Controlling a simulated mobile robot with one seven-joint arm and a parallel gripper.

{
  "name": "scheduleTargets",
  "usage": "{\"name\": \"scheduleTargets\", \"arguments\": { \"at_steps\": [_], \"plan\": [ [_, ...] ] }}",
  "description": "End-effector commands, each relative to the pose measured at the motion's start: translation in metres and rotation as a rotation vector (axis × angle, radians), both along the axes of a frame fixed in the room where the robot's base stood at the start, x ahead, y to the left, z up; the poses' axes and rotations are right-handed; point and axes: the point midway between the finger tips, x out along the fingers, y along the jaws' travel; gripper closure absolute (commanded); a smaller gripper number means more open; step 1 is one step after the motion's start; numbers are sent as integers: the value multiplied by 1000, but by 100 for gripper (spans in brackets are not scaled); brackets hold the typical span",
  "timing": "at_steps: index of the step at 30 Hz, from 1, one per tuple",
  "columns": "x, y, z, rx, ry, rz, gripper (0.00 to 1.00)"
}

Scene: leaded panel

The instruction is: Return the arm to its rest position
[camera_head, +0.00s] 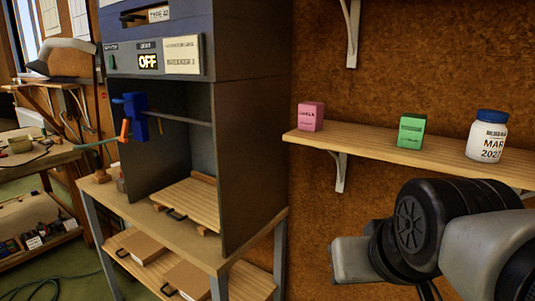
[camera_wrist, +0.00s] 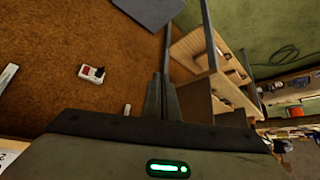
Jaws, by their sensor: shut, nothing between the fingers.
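My arm (camera_head: 415,230) shows at the lower right of the head view, in front of the brown wall and below the wall shelf. My gripper (camera_wrist: 161,78) shows in the wrist view with its two dark fingers together and nothing between them. It points along the brown wall, and the wooden stand with its boards (camera_wrist: 200,47) shows to the right of the fingers. The fingers cannot be made out in the head view.
The wall shelf (camera_head: 350,140) holds a pink box (camera_head: 311,116), a green box (camera_head: 411,130) and a blue-lidded jar (camera_head: 487,136), close above my arm. A grey cabinet (camera_head: 250,150) with a blue clamp (camera_head: 137,116) stands left. A white box with red (camera_wrist: 92,73) is on the wall.

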Motion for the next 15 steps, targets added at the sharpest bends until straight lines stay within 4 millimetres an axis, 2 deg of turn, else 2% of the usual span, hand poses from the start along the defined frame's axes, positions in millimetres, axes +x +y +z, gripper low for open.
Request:
{"name": "scheduleTargets", "arguments": {
  "at_steps": [1,2,3,4,6,12,15],
  "plan": [
    [-21,-1,-16,0,78,-12,100],
    [-34,-2,-24,-3,125,-20,100],
    [-45,-3,-20,-3,168,-29,100],
    [-42,-2,3,-3,158,-28,100],
    [-41,-2,25,-3,155,-27,100],
    [-41,-2,75,-2,155,-25,100],
    [-41,-2,90,-2,154,-25,100]
  ]
}}
